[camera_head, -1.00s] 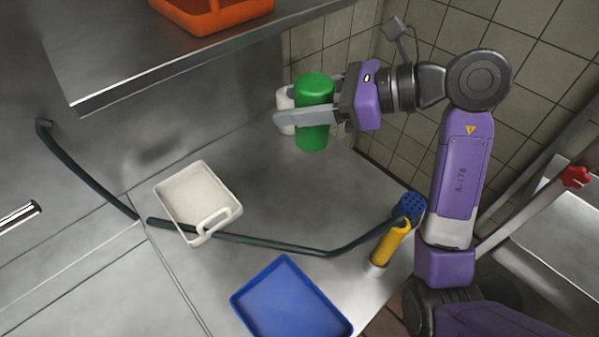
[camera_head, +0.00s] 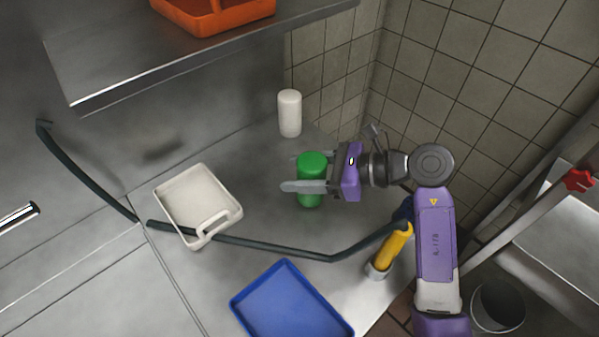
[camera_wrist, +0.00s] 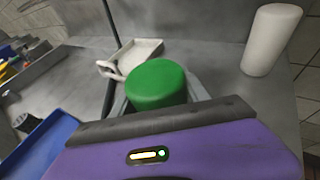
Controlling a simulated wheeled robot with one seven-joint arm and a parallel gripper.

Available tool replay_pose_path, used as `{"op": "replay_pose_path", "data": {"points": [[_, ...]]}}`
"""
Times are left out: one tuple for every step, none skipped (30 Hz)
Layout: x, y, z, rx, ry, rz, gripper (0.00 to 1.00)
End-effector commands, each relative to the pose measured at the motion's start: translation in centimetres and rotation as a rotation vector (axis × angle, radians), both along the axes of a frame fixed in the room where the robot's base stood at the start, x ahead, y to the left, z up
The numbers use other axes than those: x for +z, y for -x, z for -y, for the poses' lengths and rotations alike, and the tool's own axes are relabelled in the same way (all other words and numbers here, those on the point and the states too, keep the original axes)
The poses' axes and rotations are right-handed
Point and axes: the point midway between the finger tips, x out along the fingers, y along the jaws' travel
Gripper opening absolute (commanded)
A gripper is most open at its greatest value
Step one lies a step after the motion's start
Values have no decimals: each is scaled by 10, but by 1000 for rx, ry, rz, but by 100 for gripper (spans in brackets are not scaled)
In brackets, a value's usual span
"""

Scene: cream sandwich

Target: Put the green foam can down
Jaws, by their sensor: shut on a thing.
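The green foam can (camera_head: 311,166) is upright between the two fingers of my gripper (camera_head: 301,174), which is shut on it. In the head view the can is over the steel counter (camera_head: 255,190), to the right of the white tray. I cannot tell whether its base touches the counter. In the wrist view the can's round green top (camera_wrist: 156,84) shows just beyond the purple gripper body, and its lower part is partly hidden.
A white cylinder (camera_head: 289,113) stands behind the can. The white tray (camera_head: 168,193) is to the left, the blue tray (camera_head: 243,311) in front. A shelf (camera_head: 120,88) with an orange tray (camera_head: 258,10) is above left.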

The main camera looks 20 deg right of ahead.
Motion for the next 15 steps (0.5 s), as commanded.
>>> {"op": "replay_pose_path", "data": {"points": [[-3,0,0,-1,-1,2,0],[-4,0,0,-1,-1,2,0],[-5,0,0,-1,-1,2,0],[-5,0,0,0,0,3,0],[-5,0,0,0,0,3,0],[-5,0,0,0,0,3,0],[-5,0,0,0,0,3,0],[-5,0,0,0,0,3,0],[-5,0,0,0,0,3,0],[-5,0,0,0,0,3,0],[-5,0,0,0,0,3,0],[-7,0,0,0,0,3,0],[-8,0,0,-1,-1,2,0],[-9,0,0,-1,-1,2,0],[-10,0,0,-1,-1,2,0]]}}
